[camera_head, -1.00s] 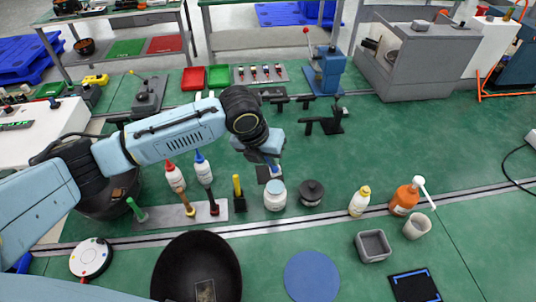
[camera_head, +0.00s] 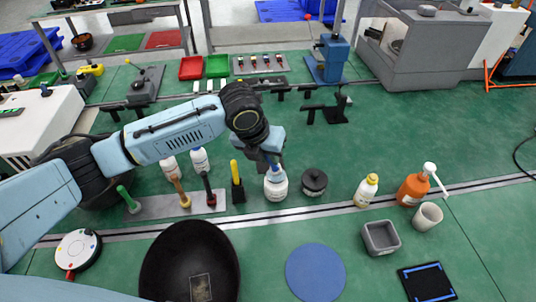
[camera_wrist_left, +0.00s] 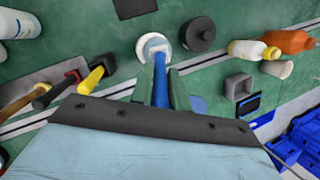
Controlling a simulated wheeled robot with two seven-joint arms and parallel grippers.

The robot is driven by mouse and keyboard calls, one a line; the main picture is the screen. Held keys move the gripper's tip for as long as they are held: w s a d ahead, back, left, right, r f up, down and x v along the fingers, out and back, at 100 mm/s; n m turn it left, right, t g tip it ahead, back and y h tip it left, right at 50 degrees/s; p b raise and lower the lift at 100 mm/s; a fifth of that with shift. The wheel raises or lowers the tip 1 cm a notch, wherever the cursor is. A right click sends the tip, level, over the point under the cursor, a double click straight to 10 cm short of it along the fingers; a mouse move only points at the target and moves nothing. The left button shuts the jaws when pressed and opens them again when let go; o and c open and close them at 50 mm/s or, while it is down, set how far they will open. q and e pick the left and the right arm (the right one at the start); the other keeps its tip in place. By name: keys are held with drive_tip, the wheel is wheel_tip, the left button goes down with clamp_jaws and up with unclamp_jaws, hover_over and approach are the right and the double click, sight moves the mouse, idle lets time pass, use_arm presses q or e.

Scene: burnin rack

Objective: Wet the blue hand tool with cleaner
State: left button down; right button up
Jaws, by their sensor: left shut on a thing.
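My left gripper (camera_head: 271,157) is shut on the blue hand tool (camera_wrist_left: 160,80), which points down from the fingers. The tool's lower end is at the mouth of a white jar (camera_head: 276,188); how deep it reaches inside is hard to tell. In the left wrist view the white jar (camera_wrist_left: 152,43) shows around the far end of the tool. No readable label tells me which container holds the cleaner. My right gripper is not in view.
A round black lidded pot (camera_head: 314,182) stands right of the jar. A holder plate (camera_head: 155,208) with upright-handled tools is to the left. A yellow-capped bottle (camera_head: 366,190), an orange pump bottle (camera_head: 412,190), a grey box (camera_head: 381,238) and a black bowl (camera_head: 160,270) stand around.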

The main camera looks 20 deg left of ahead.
use_arm(q)
drive_tip(key=shift+f+b, duration=0.4)
drive_tip(key=shift+f, duration=0.7)
idle(1.1)
idle(0.5)
wheel_tip(320, 180, up, 7)
drive_tip(key=p, duration=0.8)
drive_tip(key=shift+r, duration=0.15)
idle(0.5)
